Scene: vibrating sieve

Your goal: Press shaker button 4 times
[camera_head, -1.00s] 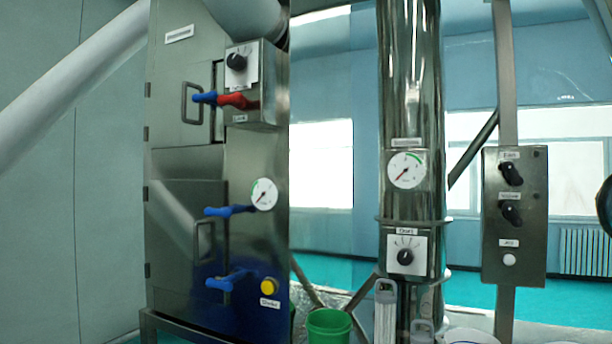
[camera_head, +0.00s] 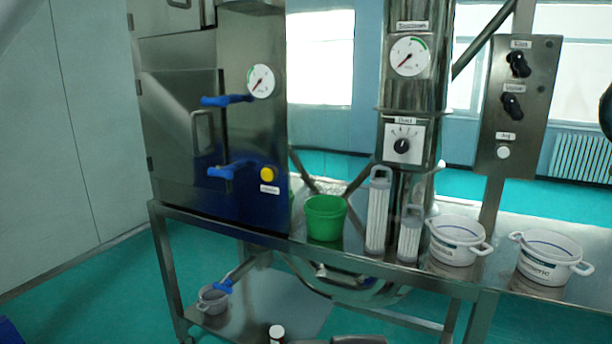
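The shaker button is a round yellow button (camera_head: 268,174) low on the front of the steel cabinet (camera_head: 190,180), with a small label under it. Nothing touches the button. I cannot tell from here whether it is pressed in.
Blue-handled valves (camera_head: 232,168) stick out left of the button, below a gauge (camera_head: 261,81). A control box (camera_head: 518,105) hangs at right.

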